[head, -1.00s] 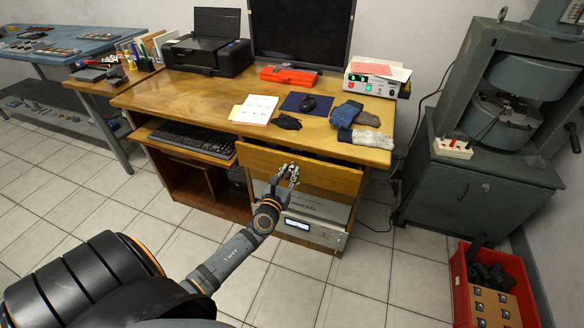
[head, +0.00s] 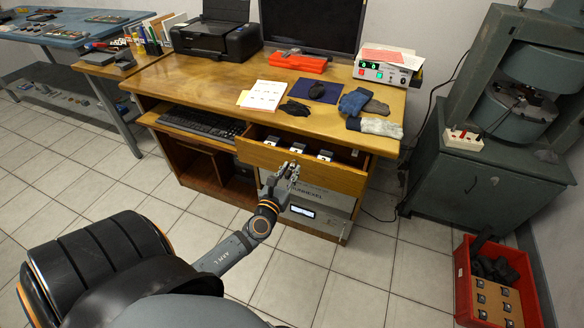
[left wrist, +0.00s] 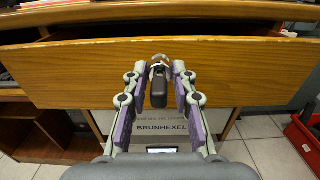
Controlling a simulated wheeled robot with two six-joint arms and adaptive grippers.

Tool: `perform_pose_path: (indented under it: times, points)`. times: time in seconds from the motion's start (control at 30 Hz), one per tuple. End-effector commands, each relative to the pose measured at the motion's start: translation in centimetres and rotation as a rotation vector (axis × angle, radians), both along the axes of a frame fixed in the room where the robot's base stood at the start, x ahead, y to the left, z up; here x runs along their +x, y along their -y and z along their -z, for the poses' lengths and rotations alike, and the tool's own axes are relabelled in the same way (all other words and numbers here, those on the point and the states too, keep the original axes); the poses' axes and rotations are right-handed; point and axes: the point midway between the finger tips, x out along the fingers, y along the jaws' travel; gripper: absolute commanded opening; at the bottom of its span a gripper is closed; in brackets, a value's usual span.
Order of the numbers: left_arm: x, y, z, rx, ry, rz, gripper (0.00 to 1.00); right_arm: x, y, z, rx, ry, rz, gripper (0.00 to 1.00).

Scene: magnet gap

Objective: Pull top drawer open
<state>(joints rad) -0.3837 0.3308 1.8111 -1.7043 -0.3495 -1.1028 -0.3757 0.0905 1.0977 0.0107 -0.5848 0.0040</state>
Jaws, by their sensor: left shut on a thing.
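The top drawer (head: 325,178) of the wooden desk is pulled part way out. Several small pale-and-dark items (head: 296,148) show inside it in the head view. In the left wrist view its wooden front (left wrist: 240,72) fills the middle, with a dark gap above it. My left gripper (head: 290,168) is at the drawer front. In the left wrist view, my left gripper (left wrist: 159,72) is shut on the drawer's pull (left wrist: 158,90), a ring-like metal piece with a dark block; its grasped sides are partly hidden by the fingers. My right gripper is not in view.
Below the drawer is a pale electronic unit (head: 320,198). A red crate (head: 462,290) stands at the right. Tiled floor before the desk is clear.

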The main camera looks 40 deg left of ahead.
Motion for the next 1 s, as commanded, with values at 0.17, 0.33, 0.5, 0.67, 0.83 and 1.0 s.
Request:
perform_pose_path:
  times: [0.17,0.33,0.5,0.67,0.83,1.0]
  points:
    - [-1.7,0.4,0.2,-0.001,-0.003,0.001,0.00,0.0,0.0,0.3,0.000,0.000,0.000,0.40]
    - [-3.3,0.8,0.2,0.000,-0.003,0.001,0.00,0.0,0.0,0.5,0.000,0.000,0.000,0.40]
    - [-4.8,1.1,0.2,0.001,-0.003,0.001,0.00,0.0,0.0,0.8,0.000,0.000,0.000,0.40]
    - [-5.9,1.4,0.2,0.000,-0.002,0.001,0.00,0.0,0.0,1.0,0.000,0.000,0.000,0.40]
    - [-6.2,1.5,0.1,0.000,-0.002,0.001,0.00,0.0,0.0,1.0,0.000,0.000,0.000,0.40]
    - [-6.2,1.5,0.1,0.000,-0.002,0.001,0.00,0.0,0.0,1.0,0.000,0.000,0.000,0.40]
